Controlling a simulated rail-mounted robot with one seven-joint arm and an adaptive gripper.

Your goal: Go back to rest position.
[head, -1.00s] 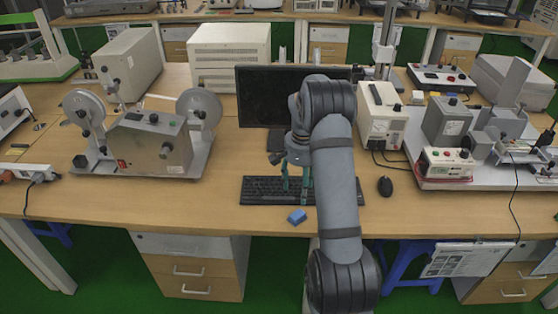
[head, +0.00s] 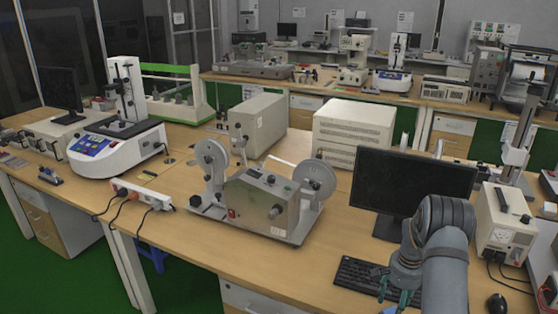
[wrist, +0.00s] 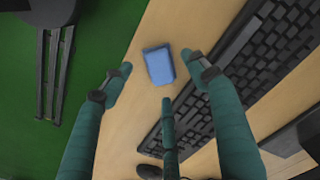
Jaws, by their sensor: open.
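My gripper (wrist: 157,76) is open, with three green fingers spread apart and nothing between them. In the head view my gripper (head: 394,289) hangs over the keyboard (head: 358,276) at the lower right, beneath the bent grey arm. In the wrist view a small blue block (wrist: 159,65) lies on the wooden table beyond the fingertips, beside the keyboard (wrist: 232,80).
A black monitor (head: 415,184) stands behind my arm. A reel machine (head: 262,203) is to its left and a beige box instrument (head: 505,226) to its right. A mouse (head: 496,303) lies at the lower right. Bare table (head: 345,225) shows between the reel machine and the monitor.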

